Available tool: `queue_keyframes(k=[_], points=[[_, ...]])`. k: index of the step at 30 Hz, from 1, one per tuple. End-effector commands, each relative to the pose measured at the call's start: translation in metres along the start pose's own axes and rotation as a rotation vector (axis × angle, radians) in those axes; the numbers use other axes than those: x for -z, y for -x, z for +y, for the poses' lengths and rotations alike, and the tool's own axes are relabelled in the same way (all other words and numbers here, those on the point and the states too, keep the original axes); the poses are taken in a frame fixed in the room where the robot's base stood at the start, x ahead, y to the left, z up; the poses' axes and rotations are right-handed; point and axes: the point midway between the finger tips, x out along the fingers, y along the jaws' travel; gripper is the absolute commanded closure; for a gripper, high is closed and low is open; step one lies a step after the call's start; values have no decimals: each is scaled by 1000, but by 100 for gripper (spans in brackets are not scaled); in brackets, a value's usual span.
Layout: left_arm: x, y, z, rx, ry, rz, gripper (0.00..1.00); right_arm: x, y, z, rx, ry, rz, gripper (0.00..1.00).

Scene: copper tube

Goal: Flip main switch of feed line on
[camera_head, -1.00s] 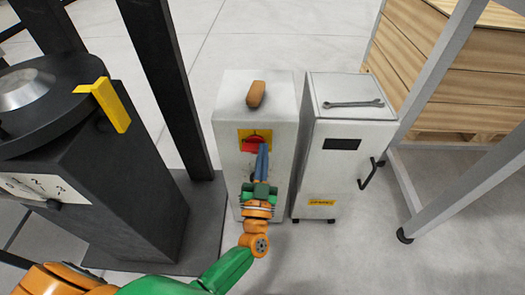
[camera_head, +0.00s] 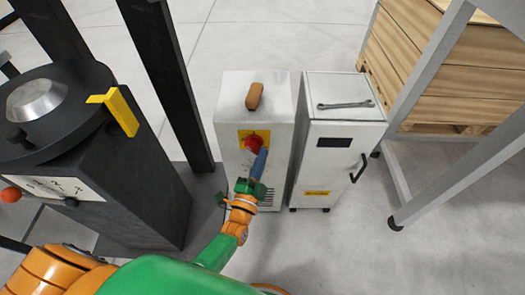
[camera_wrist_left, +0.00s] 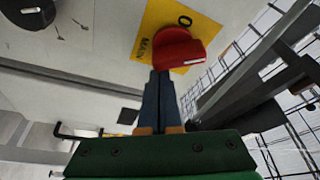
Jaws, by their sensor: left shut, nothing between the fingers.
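The main switch is a red rotary knob (camera_head: 252,143) on a yellow plate (camera_head: 244,134), on the front of a narrow light-grey cabinet (camera_head: 228,120). In the left wrist view the red knob (camera_wrist_left: 180,48) sits large at upper middle; its yellow plate (camera_wrist_left: 150,30) reads "MAIN" and "0". My left gripper (camera_head: 262,153) is shut and empty, with its blue fingers together. Its fingertips (camera_wrist_left: 161,76) are right at the knob's edge; I cannot tell whether they touch. My right gripper is not in view.
A brown handle (camera_head: 254,96) lies on the cabinet top. A second cabinet (camera_head: 335,150) with a wrench (camera_head: 346,105) on top stands close at right. A dark machine (camera_head: 120,190) with a yellow bracket stands at left. Wooden crates and a grey metal frame are at right.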

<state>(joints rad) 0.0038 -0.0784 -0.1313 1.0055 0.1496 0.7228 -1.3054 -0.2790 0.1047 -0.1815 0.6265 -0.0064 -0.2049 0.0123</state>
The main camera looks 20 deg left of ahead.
Motion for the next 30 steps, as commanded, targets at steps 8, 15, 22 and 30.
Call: queue_keyframes(k=[8,15,22,30], points=[[-4,1,0,-80,-228,-3,100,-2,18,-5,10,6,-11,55],[-8,3,3,-133,-381,-2,100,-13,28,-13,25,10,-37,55],[-10,4,4,-165,-472,-2,100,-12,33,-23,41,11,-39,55],[-12,4,5,-178,-513,-1,100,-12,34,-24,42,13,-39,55]])
